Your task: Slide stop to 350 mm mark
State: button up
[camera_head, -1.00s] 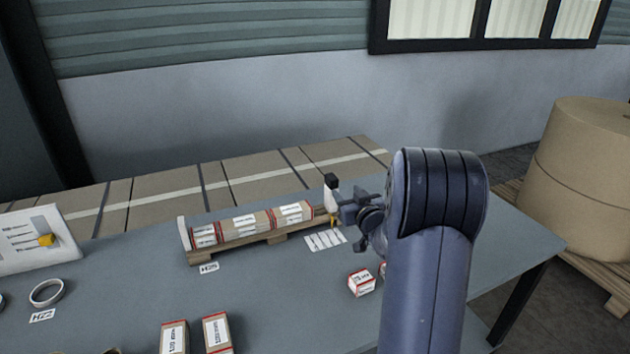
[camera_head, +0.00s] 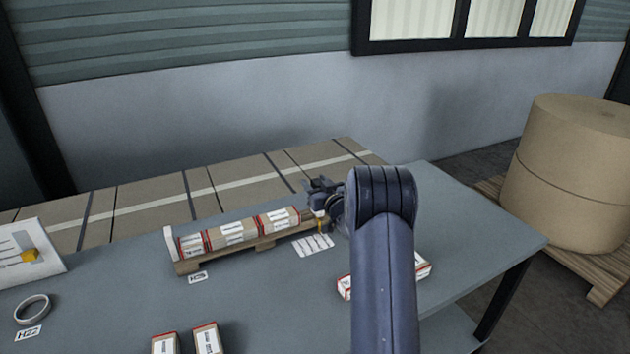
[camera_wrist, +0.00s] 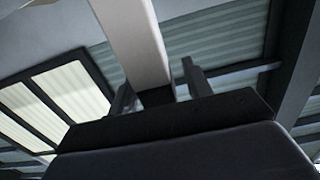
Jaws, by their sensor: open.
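The stop stands at the right end of the low wooden rail (camera_head: 187,267). In the head view my gripper hides most of it, and a small yellow part (camera_head: 320,226) shows below. My gripper (camera_head: 318,188) is at the stop's upper part, with my arm reaching in from the right. In the wrist view the two fingers (camera_wrist: 160,90) are apart, and a pale upright post with a dark part, apparently the stop, stands between them. Whether either finger touches it I cannot tell. The scale marks are not readable.
Several red-edged boxes (camera_head: 232,232) lie in a row on the rail, left of the stop. A label sheet (camera_head: 314,245) lies in front. Another box (camera_head: 344,287) is beside my arm. A panel with a yellow slider (camera_head: 30,256) and a tape ring (camera_head: 33,309) are at left.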

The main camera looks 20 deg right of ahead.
jog(key=shift+w, duration=0.35)
grip_shut()
dwell(0.4)
